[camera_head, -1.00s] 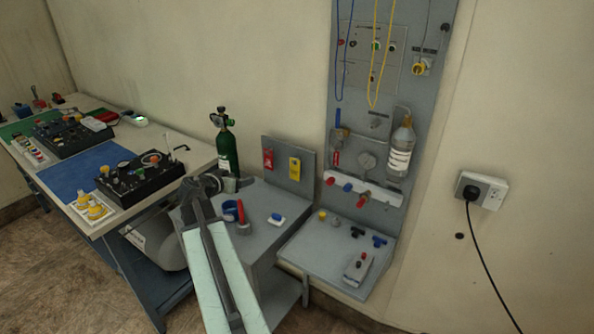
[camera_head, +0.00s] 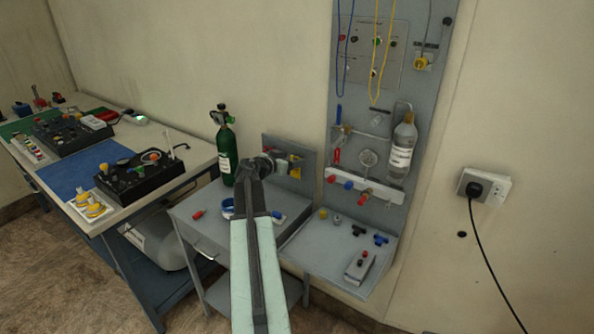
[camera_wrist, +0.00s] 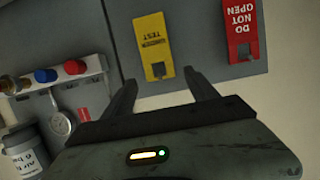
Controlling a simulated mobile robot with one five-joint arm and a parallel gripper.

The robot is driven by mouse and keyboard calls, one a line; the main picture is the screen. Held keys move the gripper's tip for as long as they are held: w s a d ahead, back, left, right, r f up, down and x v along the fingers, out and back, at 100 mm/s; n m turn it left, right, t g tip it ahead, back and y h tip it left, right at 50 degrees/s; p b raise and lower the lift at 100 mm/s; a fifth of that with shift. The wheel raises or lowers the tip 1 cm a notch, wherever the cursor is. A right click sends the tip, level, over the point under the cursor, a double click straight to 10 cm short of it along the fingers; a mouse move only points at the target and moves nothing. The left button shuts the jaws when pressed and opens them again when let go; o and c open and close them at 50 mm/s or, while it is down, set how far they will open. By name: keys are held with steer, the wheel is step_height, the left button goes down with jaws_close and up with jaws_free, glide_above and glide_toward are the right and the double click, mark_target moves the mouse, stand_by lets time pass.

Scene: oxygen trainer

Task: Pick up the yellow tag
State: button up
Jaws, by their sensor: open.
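The yellow tag (camera_wrist: 152,42) hangs on a grey upright panel (camera_wrist: 200,30). The wrist view shows it upside down, with dark print and a hole at its lower end. My gripper (camera_wrist: 162,84) is open and empty, its two fingers pointing at the panel. The tag lies ahead of the gap between the fingertips and appears apart from them.
A red "DO NOT OPEN" tag (camera_wrist: 242,28) hangs beside the yellow one. A green cylinder (camera_head: 225,155) stands left of my gripper. A blue ring (camera_head: 228,207) and a red item (camera_head: 198,214) lie on the grey bench. A knobbed manifold (camera_wrist: 60,80) is to one side.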

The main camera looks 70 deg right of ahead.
steer(key=shift+x, duration=0.9)
steer(key=shift+a, duration=0.1)
jaws_close()
steer(key=shift+r, duration=0.1)
steer(key=shift+r+p, duration=0.65)
steer(key=shift+p, duration=0.05)
steer(key=shift+a+r, duration=0.2)
steer(key=shift+a, duration=0.1)
steer(key=w+a, duration=0.2)
steer(key=a, duration=0.6)
steer(key=w+a, duration=0.2)
steer(key=a, duration=0.7)
steer(key=shift+w, duration=0.25)
